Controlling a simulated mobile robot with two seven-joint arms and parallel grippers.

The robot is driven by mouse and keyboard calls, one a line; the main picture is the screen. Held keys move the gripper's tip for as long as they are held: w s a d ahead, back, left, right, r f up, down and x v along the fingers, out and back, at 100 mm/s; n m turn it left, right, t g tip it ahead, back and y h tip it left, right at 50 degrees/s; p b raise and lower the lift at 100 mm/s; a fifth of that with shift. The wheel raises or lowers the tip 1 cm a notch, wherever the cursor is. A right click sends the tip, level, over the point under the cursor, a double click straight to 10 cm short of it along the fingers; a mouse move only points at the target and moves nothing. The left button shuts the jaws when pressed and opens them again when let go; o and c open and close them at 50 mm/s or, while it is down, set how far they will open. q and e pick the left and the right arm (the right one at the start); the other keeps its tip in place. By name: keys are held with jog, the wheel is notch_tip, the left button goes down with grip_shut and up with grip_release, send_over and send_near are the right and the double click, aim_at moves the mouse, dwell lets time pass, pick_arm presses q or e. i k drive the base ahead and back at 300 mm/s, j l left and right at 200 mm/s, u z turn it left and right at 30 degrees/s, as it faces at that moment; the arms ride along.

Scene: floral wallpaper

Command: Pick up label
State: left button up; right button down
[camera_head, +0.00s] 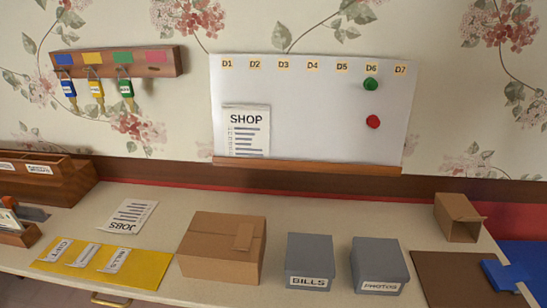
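Several white labels lie on a yellow mat (150,276) at the front left of the table. The left label (60,251) seems to read "GIFT". The middle label (87,255) has writing too small to read. The right label (117,260) seems to read "BILLS". A grey box (310,255) bears a "BILLS" label (308,282), and another grey box (379,258) bears a "PHOTOS" label (381,286). A closed cardboard box (210,245) stands between the mat and the grey boxes. Neither of my grippers is in view.
A small open cardboard box (457,218) stands at the right, behind a brown mat (450,280) with a blue object (503,275). Wooden holders (40,185) stand at the left. A whiteboard (300,105) and key rack (120,62) hang behind.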

aim_at(91, 250)
jog(key=u, duration=1.65)
